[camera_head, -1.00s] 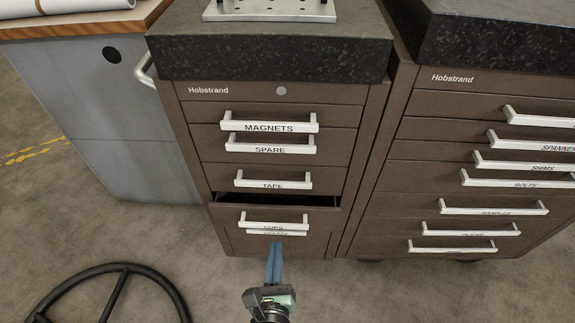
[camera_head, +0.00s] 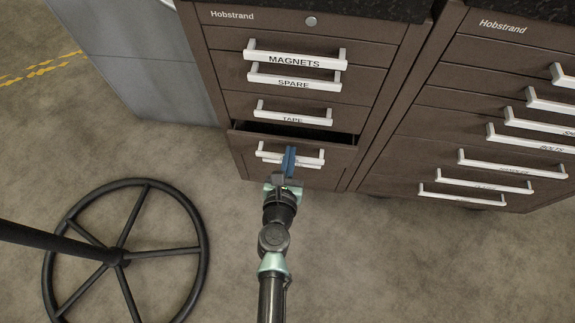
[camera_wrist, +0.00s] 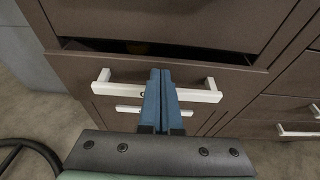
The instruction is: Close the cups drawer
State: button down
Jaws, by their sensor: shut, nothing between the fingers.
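The cups drawer (camera_head: 330,155) is the brown drawer below the one labelled TAPE in the left cabinet. It stands partly open, with a dark gap above its front. Its pale bar handle (camera_head: 310,160) runs across the front, and my gripper hides its label. In the wrist view the drawer's handle (camera_wrist: 198,95) spans both sides of my fingers, and the open gap (camera_wrist: 200,50) shows behind it. My gripper (camera_head: 289,155) has its blue fingers together and empty, in front of the handle. The fingers (camera_wrist: 160,75) overlap the handle's middle; I cannot tell whether they touch it.
Closed drawers labelled MAGNETS (camera_head: 294,61), SPARE (camera_head: 293,83) and TAPE (camera_head: 292,119) are above. A second brown cabinet (camera_head: 420,145) stands close on the right. A black wheel-shaped ring base (camera_head: 205,235) is on the floor at left. Floor (camera_head: 400,270) at right front is clear.

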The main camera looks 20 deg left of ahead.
aim_at(292, 141)
jog(key=shift+w+a+f, duration=0.1)
jog(key=shift+w, duration=0.3)
jog(key=w, duration=0.4)
jog(key=shift+a, duration=0.4)
jog(key=shift+w+r, duration=0.25)
jog(key=shift+w, duration=0.1)
